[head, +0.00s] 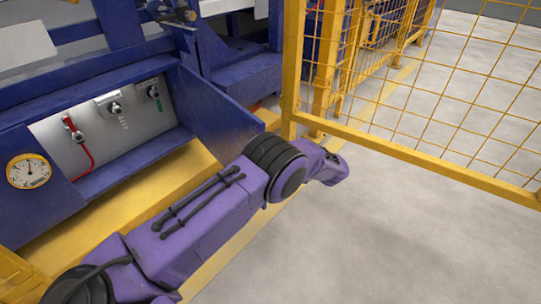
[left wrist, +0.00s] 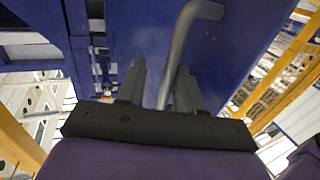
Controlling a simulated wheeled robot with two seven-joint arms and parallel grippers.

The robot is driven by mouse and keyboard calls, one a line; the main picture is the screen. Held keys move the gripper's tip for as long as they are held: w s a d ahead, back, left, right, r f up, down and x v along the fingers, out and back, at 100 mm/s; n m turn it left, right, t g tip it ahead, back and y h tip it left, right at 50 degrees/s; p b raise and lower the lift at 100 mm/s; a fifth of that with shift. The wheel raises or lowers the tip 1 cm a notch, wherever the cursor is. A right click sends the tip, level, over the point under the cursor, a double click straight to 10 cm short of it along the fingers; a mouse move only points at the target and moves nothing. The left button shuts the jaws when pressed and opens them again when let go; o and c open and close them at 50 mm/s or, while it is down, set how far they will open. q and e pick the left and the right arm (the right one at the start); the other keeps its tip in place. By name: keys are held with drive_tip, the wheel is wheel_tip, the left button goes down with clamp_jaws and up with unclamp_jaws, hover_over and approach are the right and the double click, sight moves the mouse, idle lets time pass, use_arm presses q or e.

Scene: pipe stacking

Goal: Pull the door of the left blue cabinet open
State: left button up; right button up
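The blue cabinet (head: 50,108) at left in the head view has its blue door (head: 215,118) swung wide open, hinged on the right of the opening. The door also fills the middle of the left wrist view (left wrist: 135,30). A bent grey bar handle (left wrist: 181,40) stands out from the door's outer face. My left gripper (left wrist: 160,80) has its two fingers apart, one on each side of the handle, with a gap visible at the left finger. In the head view my purple left arm reaches past the door and my left gripper is hidden. My right gripper is not in view.
Inside the cabinet is a grey panel (head: 105,125) with red, grey and green valves. A round gauge (head: 29,171) sits at left. A yellow mesh fence (head: 440,95) stands at right, close to my arm. The grey floor (head: 400,235) at lower right is clear.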

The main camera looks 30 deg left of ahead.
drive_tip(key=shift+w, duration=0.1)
use_arm(q)
drive_tip(key=shift+d, duration=0.1)
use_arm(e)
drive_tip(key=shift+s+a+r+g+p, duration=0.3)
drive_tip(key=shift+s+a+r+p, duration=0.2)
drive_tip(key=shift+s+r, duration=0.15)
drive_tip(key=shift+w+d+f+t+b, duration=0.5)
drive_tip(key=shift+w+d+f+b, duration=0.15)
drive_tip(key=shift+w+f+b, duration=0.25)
use_arm(q)
drive_tip(key=w+d, duration=0.2)
drive_tip(key=d, duration=0.8)
drive_tip(key=shift+d, duration=0.15)
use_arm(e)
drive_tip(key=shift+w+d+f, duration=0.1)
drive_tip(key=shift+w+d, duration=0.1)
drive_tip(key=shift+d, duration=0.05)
